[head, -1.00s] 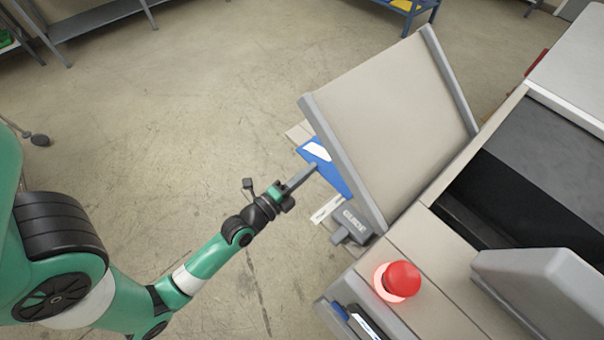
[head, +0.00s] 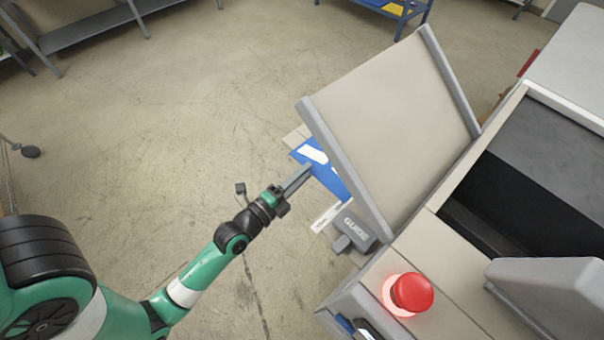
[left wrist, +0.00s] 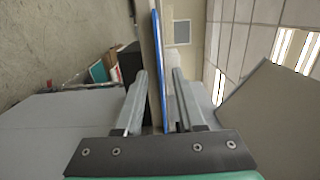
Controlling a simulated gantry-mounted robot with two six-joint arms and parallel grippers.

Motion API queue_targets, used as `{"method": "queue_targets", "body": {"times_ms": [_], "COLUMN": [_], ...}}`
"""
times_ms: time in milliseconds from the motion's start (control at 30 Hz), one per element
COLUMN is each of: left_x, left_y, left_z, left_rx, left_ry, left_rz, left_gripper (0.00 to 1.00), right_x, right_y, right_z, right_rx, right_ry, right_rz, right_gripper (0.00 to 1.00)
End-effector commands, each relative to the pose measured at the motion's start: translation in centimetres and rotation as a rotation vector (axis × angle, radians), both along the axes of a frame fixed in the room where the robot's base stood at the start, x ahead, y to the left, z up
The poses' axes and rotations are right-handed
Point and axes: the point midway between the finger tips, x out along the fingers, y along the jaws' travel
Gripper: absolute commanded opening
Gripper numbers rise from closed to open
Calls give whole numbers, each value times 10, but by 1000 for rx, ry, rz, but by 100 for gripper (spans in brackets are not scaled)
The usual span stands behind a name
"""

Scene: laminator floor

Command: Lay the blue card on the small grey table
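The blue card (head: 326,176) with white patches lies on a pale shelf at the left side of the laminator, partly under its tilted beige panel. My left gripper (head: 304,174) is at the card's left edge. In the left wrist view the card (left wrist: 160,70) shows edge-on as a thin blue line between the two fingers (left wrist: 160,75). A tan strip runs along beside it. The fingers stand apart, with gaps on both sides. My right gripper is not in view. I cannot make out the small grey table for certain.
The tilted panel (head: 385,110) stands close to the card. A grey block marked GUIDE (head: 357,225) and a lit red button (head: 411,292) are nearer me. A blue bench (head: 400,8) and a grey shelf (head: 95,28) stand far off. The floor left of the laminator is clear.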

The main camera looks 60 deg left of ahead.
Motion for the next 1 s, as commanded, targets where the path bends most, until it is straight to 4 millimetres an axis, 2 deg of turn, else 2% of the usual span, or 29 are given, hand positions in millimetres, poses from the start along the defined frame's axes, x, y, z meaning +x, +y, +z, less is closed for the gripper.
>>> {"method": "queue_targets", "body": {"times_ms": [267, 400, 700, 833, 1000], "left_x": [-9, -32, -92, -105, -110], "left_y": [-3, -11, -32, -37, -39], "left_z": [-2, -5, -9, -5, 0], "left_rx": [-1, -1, -2, 0, 1], "left_ry": [0, 2, 2, 1, -1], "left_rz": [1, 1, 3, 2, 0], "left_gripper": [38, 38, 38, 38, 38], "right_x": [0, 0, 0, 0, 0], "right_y": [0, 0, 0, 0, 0], "right_z": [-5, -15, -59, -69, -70], "right_rx": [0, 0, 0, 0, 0], "right_ry": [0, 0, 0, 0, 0], "right_rz": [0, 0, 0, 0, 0], "right_gripper": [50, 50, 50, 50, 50]}}
